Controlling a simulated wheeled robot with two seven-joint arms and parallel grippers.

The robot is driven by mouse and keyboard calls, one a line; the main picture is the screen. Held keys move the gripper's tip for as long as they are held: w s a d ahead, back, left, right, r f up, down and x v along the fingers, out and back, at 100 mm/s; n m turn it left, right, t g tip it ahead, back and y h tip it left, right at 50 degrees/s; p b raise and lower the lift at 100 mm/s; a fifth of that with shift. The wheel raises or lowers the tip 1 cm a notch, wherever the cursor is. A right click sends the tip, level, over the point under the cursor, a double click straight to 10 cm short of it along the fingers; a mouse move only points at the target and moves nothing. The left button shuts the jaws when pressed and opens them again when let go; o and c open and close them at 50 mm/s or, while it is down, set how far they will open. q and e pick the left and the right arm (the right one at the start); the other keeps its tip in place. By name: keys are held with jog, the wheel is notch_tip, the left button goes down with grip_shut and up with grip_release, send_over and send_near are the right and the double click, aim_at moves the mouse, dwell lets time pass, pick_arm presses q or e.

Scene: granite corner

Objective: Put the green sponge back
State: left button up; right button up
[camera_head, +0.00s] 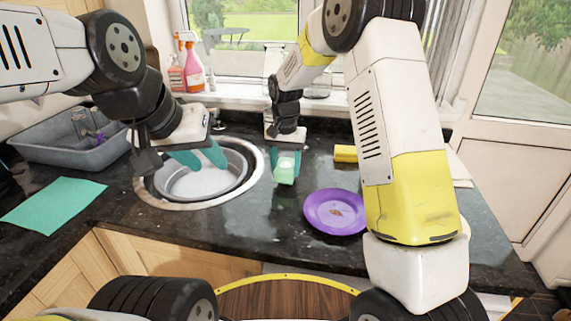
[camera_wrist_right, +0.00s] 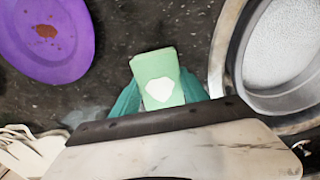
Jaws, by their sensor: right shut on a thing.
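The green sponge (camera_head: 285,172) is a pale green block between the teal fingers of my right gripper (camera_head: 286,163), over the dark counter between the round sink and the purple plate. In the right wrist view the sponge (camera_wrist_right: 152,66) sticks out past the fingers (camera_wrist_right: 158,97), with a white patch on its face. The right gripper is shut on it. Whether the sponge touches the counter I cannot tell. My left gripper (camera_head: 197,157) is over the round sink (camera_head: 146,199), its teal fingers apart and nothing seen between them.
A purple plate (camera_head: 325,221) with a brown stain lies right of the sponge. A yellow block (camera_head: 345,153) lies behind it, partly hidden by my right arm. A green cloth (camera_head: 36,217) and grey tub (camera_head: 40,150) are at left. Spray bottles (camera_head: 193,72) stand by the window.

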jog(key=shift+f, duration=1.25)
jog(key=shift+f, duration=0.15)
jog(key=o, duration=1.2)
